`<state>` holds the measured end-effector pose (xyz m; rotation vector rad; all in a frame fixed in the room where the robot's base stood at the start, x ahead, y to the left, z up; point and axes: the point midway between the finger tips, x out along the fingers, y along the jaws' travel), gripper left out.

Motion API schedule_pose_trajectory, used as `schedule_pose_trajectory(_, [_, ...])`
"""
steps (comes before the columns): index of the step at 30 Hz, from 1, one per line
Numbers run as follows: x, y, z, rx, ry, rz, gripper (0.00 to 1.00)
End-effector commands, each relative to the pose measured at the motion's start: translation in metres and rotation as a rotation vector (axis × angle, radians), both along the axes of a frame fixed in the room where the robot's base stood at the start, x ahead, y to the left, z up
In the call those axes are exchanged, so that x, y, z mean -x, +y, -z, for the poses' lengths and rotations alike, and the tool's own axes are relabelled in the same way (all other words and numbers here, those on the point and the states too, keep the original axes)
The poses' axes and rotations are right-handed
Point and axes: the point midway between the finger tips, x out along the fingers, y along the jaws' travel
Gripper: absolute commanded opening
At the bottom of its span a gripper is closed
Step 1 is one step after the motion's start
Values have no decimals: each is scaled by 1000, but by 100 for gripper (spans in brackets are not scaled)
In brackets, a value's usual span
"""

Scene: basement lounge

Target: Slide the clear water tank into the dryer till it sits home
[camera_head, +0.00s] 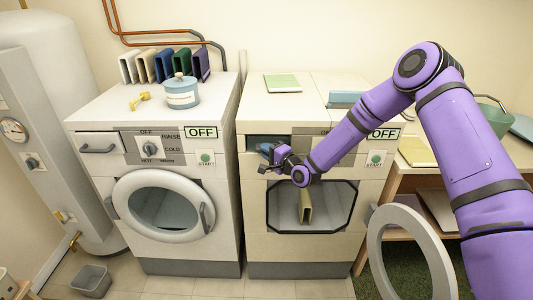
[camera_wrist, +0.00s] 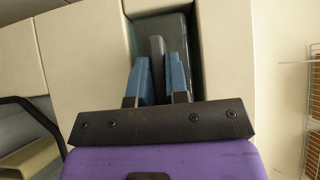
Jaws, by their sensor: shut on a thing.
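The dryer (camera_head: 255,200) is the right-hand white machine, marked OFF. Its slot (camera_head: 256,142) is at the upper left of its front. My gripper (camera_head: 268,151) is at this slot. In the wrist view my gripper's blue fingers (camera_wrist: 159,70) are shut on a dark grey upright handle (camera_wrist: 156,45). A dark, glassy greenish face (camera_wrist: 178,25) lies behind the handle, within the slot; it looks like the clear water tank's front. How deep the tank sits cannot be told. In the head view my gripper hides most of it.
The dryer's round door (camera_head: 377,250) hangs open at the right; a tan upright thing (camera_head: 306,207) stands in the drum opening. A green book (camera_head: 283,82) and a blue box (camera_head: 345,98) lie on the dryer top.

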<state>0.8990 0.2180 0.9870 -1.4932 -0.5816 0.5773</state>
Motion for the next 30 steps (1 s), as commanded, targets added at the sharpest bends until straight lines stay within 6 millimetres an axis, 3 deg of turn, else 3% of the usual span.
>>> schedule_pose_trajectory(14, [-4,0,0,0,0,0,0])
schedule_pose_trajectory(15, [-4,0,0,-1,-1,0,22])
schedule_pose_trajectory(18, [-4,0,0,0,0,0,44])
schedule_pose_trajectory(30, [2,-6,0,1,1,1,44])
